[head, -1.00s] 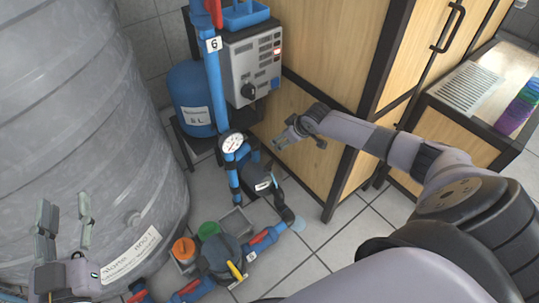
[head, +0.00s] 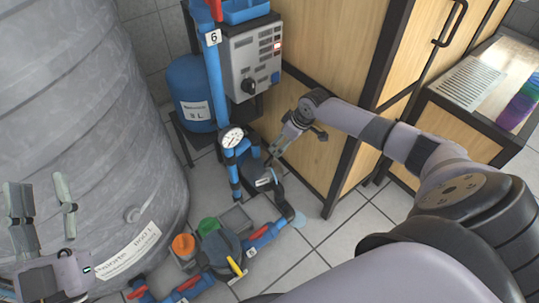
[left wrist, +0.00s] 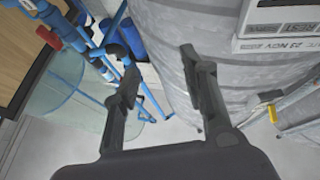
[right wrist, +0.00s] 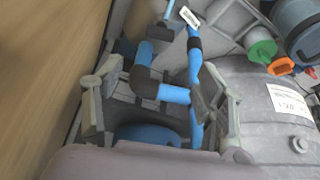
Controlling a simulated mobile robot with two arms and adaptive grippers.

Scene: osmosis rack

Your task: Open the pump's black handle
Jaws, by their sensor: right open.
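In the head view, a dark pump part with a white label (head: 264,182) sits low beside the blue pipe and gauge. I cannot tell which dark piece is the black handle. My right gripper (head: 279,150) is open just above and right of this part, with its fingers pointing down towards it. In the right wrist view, a black elbow fitting (right wrist: 149,80) on blue pipe lies between the spread fingers, and no hold on it shows. My left gripper (head: 42,190) is open and empty in front of the grey tank, far from the pump.
The big grey tank (head: 90,130) fills the left. A grey control box (head: 255,60) and blue vessel (head: 193,92) stand above the pump. The wooden cabinet (head: 310,150) is close to my right gripper. Valves with red handles (head: 258,233) lie low in front. Floor tiles at right are clear.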

